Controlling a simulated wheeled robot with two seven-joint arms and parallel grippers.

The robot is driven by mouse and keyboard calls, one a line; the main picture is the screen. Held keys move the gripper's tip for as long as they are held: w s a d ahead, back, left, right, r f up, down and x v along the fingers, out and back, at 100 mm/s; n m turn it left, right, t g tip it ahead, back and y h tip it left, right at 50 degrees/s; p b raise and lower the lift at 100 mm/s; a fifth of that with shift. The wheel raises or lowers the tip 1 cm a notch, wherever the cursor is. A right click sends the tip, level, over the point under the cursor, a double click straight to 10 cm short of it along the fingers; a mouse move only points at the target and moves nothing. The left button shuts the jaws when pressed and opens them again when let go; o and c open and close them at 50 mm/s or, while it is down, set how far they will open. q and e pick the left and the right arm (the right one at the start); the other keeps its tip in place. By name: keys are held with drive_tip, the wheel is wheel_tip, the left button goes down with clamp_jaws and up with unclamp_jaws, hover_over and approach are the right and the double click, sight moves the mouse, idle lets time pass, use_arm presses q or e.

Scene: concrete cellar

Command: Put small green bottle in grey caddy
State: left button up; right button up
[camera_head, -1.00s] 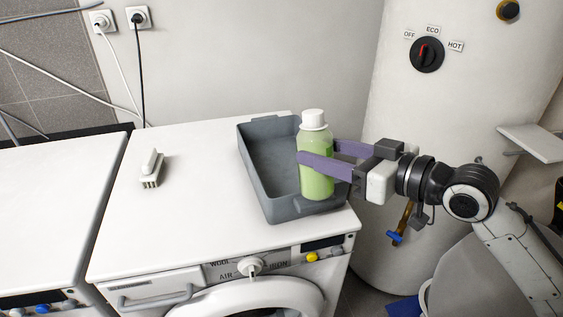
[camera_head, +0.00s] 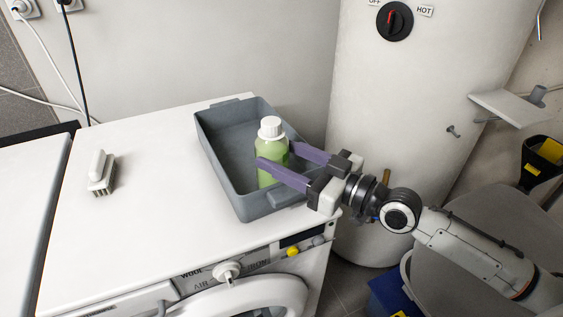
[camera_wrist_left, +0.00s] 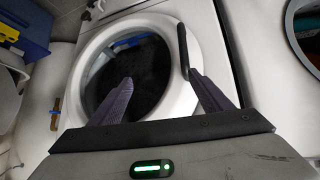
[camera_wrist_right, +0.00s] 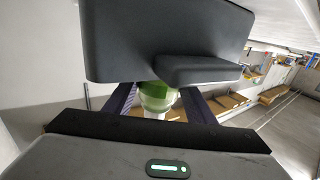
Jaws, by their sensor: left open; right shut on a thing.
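The small green bottle (camera_head: 268,165) has a white cap and stands about upright inside the grey caddy (camera_head: 262,208), near its front right part. My right gripper (camera_head: 277,155) reaches over the caddy's right side, with its purple fingers shut on the bottle. The bottle's base is hidden by the caddy wall, so I cannot tell if it touches the floor. In the right wrist view the bottle (camera_wrist_right: 157,97) shows between the fingers, partly behind the dark grey caddy (camera_wrist_right: 130,40). My left gripper (camera_wrist_left: 160,76) is open and empty, facing the washer door.
The caddy sits on the white washing machine (camera_head: 140,190), near its right edge. A grey-white brush (camera_head: 100,172) lies at the left on the top. A white boiler (camera_head: 400,110) stands close behind on the right. The top between brush and caddy is clear.

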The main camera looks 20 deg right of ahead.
drive_tip(key=shift+f, duration=0.55)
drive_tip(key=o, duration=0.9)
drive_tip(key=shift+f, duration=0.15)
drive_tip(key=o, duration=0.4)
drive_tip(key=shift+r, duration=0.4)
drive_tip(key=shift+v, duration=6)
drive_tip(key=shift+f, duration=0.2)
